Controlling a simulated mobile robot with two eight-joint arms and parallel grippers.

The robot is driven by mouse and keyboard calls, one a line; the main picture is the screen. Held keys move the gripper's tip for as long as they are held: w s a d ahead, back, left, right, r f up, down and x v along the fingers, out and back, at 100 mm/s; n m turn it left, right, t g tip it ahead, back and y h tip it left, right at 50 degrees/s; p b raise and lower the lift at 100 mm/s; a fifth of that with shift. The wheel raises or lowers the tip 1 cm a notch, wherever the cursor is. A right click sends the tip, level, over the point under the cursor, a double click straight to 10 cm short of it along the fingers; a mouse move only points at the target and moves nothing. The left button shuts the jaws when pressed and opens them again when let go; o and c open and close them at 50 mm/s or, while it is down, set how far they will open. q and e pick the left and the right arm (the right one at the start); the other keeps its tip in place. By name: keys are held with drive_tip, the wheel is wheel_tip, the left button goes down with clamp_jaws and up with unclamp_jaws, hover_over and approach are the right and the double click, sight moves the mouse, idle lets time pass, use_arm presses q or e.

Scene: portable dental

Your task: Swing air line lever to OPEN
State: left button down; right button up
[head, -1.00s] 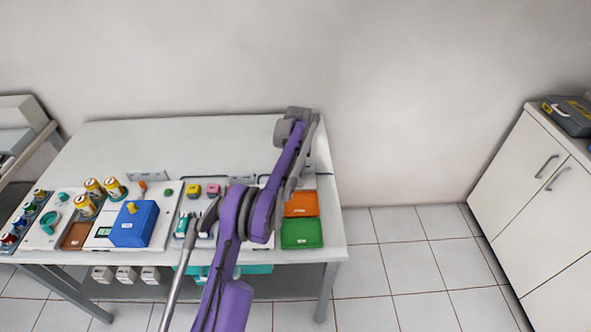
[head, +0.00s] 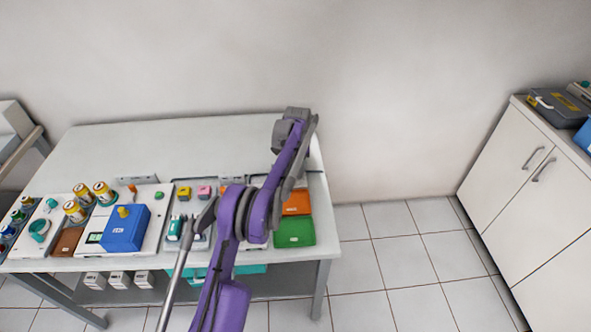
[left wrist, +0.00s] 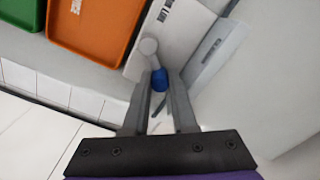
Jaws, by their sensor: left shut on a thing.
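The lever is seen in the left wrist view as a blue grip (left wrist: 160,79) near a pale grey round-ended post (left wrist: 149,47), beside a white panel (left wrist: 178,30). My left gripper (left wrist: 160,88) has its two fingers on either side of the blue grip and is shut on it. In the head view my purple arm reaches over the right end of the table and hides the lever and the fingertips. The lever's markings cannot be read. My right gripper is not in view.
An orange tray (head: 297,202) and a green tray (head: 294,232) lie at the table's right end. A blue box (head: 125,228) and several gold-topped cylinders stand further left. A white cabinet (head: 530,175) stands at the far right. The floor between is clear.

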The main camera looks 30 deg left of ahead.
use_arm(q)
drive_tip(key=shift+d+m, duration=0.15)
drive_tip(key=shift+m, duration=0.35)
drive_tip(key=c, duration=0.7)
unclamp_jaws()
drive_tip(key=shift+r, duration=0.1)
